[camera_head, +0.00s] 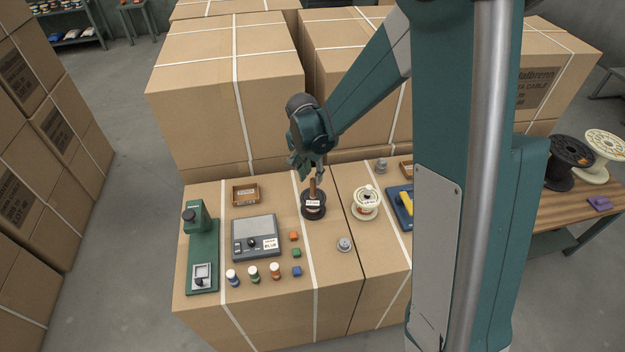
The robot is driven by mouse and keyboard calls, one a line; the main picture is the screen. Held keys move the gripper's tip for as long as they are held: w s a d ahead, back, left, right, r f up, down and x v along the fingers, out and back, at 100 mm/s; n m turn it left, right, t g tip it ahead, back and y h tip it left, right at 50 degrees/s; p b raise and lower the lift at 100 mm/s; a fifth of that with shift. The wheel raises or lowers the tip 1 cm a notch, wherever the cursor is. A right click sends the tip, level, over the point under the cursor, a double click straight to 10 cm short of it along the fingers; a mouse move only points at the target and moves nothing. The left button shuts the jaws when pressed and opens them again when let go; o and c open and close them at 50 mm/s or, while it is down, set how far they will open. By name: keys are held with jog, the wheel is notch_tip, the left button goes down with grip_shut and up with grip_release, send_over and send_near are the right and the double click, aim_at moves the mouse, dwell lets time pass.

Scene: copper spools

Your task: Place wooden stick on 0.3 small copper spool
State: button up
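A brown wooden stick (312,188) stands roughly upright at the middle of a small dark spool (313,211) on the cardboard boxes. A small white label shows at the spool; its print is too small to read. Whether the stick sits in the spool's hole or is held just above it cannot be told. My gripper (311,172) is right at the stick's top end, pointing down. Its fingers are small and partly hidden, so its grip on the stick is unclear. A small white spool (366,204) stands to the right of the dark one.
A grey weight (344,244) stands in front.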

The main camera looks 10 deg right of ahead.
notch_tip(320, 180, up, 7)
jog(key=shift+s+a+f, duration=0.15)
jog(key=shift+s+a, duration=0.2)
dwell(0.7)
jog(key=s+d+r+n+t, duration=0.3)
jog(key=s+d+r+n, duration=0.15)
jog(key=s+r, duration=0.9)
jog(key=s+d+r+n+t, duration=0.1)
jog(key=s+d+r+n, duration=0.1)
jog(key=s, duration=0.5)
jog(key=s+d+r+n+t+y, duration=0.1)
jog(key=s+r+n+t, duration=0.1)
jog(key=s, duration=0.6)
jog(key=shift+d, duration=0.4)
jog(key=shift+n, duration=0.25)
notch_tip(320, 180, down, 8)
jog(key=b, duration=0.8)
dwell(0.6)
